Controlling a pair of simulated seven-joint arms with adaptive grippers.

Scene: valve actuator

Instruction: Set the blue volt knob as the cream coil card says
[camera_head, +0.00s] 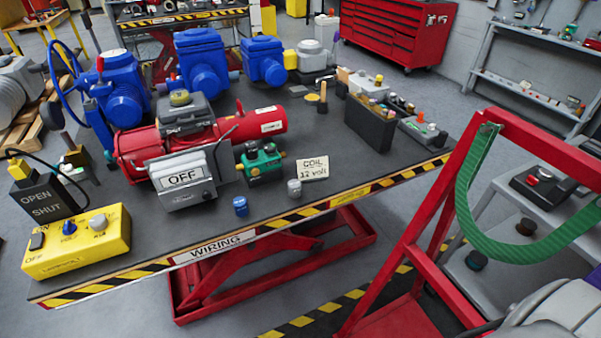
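A yellow control box (77,243) sits at the left front corner of the table, with dark lettering on its front that is hard to read. The blue knob's setting is too small to read. A cream card (312,168) reading "COIL 12 volt" stands near the table's front edge, right of centre. Neither gripper is in view.
The dark table (262,222) has a striped edge marked WIRING. A loose blue cylinder (240,206) and a grey one (294,187) stand near its front. A red actuator (140,150), a grey OFF box (184,181) and a black OPEN/SHUT box (44,197) stand behind the yellow box.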

